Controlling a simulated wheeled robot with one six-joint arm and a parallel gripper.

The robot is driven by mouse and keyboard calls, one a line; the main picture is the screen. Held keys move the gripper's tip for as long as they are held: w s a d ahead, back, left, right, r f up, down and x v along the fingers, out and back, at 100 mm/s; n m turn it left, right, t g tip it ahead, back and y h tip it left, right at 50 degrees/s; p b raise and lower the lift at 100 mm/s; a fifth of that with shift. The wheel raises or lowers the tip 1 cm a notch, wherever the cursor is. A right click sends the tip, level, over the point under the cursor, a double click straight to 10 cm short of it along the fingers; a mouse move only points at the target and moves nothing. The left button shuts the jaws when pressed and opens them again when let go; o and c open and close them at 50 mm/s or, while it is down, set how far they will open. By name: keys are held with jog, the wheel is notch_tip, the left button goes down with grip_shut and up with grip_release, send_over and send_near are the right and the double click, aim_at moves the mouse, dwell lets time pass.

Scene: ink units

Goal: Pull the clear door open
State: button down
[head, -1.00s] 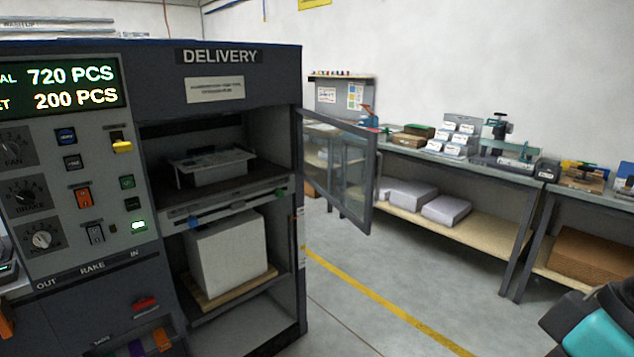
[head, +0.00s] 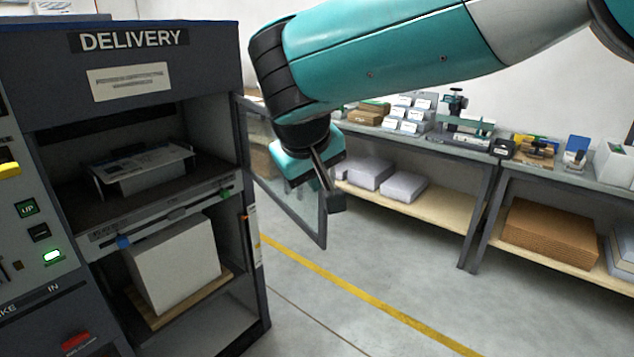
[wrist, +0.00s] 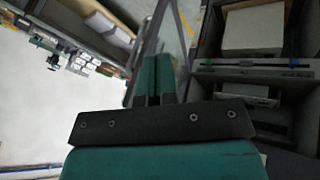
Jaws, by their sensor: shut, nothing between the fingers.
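The clear door (head: 286,198) has a dark frame and a see-through pane. It stands swung out from the right side of the delivery opening in the head view. My gripper (head: 335,203) is in front of the door's outer upper part, with its fingers pointing down and to the right near the door's free edge. The fingers are shut and empty. My gripper and arm hide the door's upper outer corner, and I cannot tell whether they touch it. In the wrist view the shut fingers (wrist: 155,90) point toward the opening side, with grey frame bars beyond them.
The dark delivery cabinet (head: 155,48) holds a paper stack (head: 172,262) on a wooden board. A long workbench (head: 480,160) with packs and tools stands behind the door at right. The floor (head: 400,270) between them is clear, with a yellow line (head: 350,295).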

jog(key=a+t+h, duration=0.1)
jog(key=a, duration=0.4)
jog(key=p, duration=0.5)
send_near(320, 201)
jog(key=a+f+x, duration=0.1)
jog(key=x, duration=0.4)
jog(key=shift+d+r+m, duration=0.2)
jog(key=shift+d+m, duration=0.1)
jog(key=shift+d, duration=0.25)
jog(key=shift+w, duration=0.1)
